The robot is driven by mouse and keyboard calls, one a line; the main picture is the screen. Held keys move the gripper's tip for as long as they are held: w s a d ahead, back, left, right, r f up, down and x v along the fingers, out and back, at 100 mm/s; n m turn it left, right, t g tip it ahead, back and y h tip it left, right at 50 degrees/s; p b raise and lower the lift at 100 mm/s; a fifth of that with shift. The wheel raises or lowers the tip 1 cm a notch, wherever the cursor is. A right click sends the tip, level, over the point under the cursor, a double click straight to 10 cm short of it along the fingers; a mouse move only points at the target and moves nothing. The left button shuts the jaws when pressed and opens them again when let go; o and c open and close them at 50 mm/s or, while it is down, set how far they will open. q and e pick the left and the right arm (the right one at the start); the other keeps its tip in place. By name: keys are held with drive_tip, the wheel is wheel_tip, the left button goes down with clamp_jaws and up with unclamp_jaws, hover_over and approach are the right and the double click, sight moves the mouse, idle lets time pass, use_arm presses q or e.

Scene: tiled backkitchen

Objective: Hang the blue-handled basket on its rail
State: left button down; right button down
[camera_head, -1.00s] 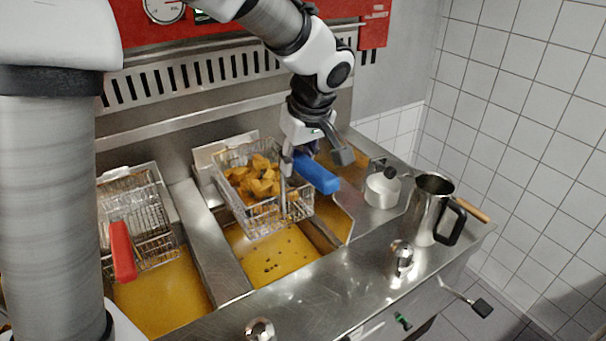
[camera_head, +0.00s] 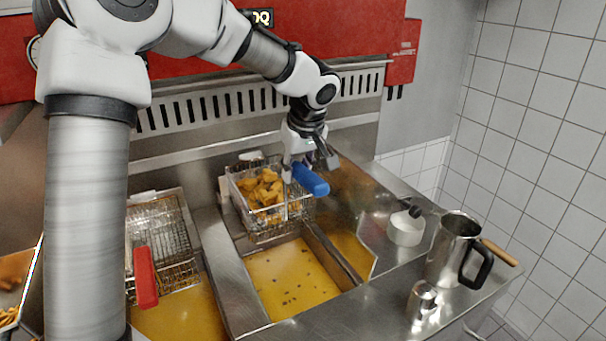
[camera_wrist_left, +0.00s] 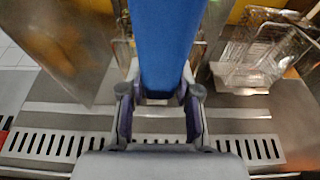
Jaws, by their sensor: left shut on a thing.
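The blue-handled wire basket (camera_head: 258,223) holds golden-brown fried pieces (camera_head: 262,188) and hangs over the back part of the middle oil vat (camera_head: 292,285). My left gripper (camera_head: 298,163) is shut on its blue handle (camera_head: 312,180), which points toward the front right. In the left wrist view the blue handle (camera_wrist_left: 166,42) lies between the fingers (camera_wrist_left: 160,105). The basket's back edge is close to the fryer's back wall (camera_head: 160,168); I cannot tell whether it touches a rail there. My right gripper is not in view.
A red-handled basket (camera_head: 160,232) stands at the left vat. A white round container (camera_head: 406,228), a steel jug (camera_head: 450,250) with a black handle and a small steel shaker (camera_head: 422,300) stand on the right counter. A slotted panel (camera_head: 235,103) runs along the back.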

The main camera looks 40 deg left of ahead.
use_arm(q)
drive_tip(key=shift+w+a, duration=0.1)
drive_tip(key=shift+a, duration=0.1)
drive_tip(key=shift+r, duration=0.1)
drive_tip(key=shift+f+b, duration=0.2)
drive_tip(key=shift+b, duration=0.15)
drive_tip(key=shift+f+b, duration=1.55)
drive_tip(key=shift+f, duration=0.05)
